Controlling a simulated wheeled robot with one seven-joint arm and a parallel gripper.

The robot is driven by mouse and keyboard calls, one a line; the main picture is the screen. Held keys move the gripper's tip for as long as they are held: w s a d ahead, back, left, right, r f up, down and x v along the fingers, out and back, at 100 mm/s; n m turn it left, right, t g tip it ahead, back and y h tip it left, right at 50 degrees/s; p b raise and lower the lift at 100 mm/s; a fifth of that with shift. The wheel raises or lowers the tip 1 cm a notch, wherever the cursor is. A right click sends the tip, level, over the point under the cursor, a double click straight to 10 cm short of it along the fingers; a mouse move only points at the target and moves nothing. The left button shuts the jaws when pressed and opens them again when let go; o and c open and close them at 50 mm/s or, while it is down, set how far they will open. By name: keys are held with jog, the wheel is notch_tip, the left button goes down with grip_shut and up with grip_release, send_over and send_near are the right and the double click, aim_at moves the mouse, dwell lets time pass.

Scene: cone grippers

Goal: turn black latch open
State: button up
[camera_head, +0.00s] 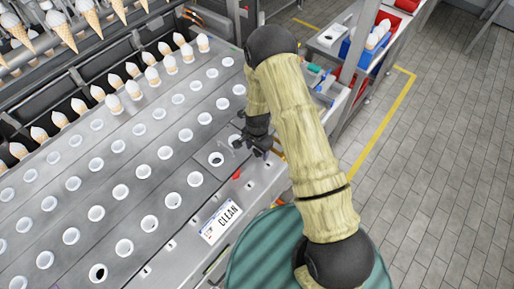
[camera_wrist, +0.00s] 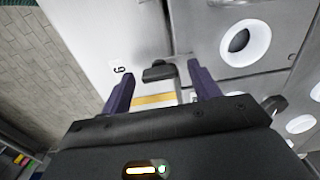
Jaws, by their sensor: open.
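The black latch (camera_wrist: 158,71) is a small dark handle on the pale metal surface. In the wrist view it lies between the tips of the two purple fingers of my gripper (camera_wrist: 160,78), with a gap on each side. My gripper is open and holds nothing. In the head view my gripper (camera_head: 258,148) is low over the right edge of the machine's metal plates. I cannot make out the latch there; my gripper seems to cover it.
White-rimmed round holes (camera_head: 217,159) run in rows across the metal deck (camera_head: 185,140). Ice cream cones (camera_head: 115,103) stand at the back left. A CLEAN label (camera_head: 221,221) and a red piece (camera_head: 236,174) are near the front edge. Tiled floor (camera_head: 430,170) lies to the right.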

jog(key=c, duration=1)
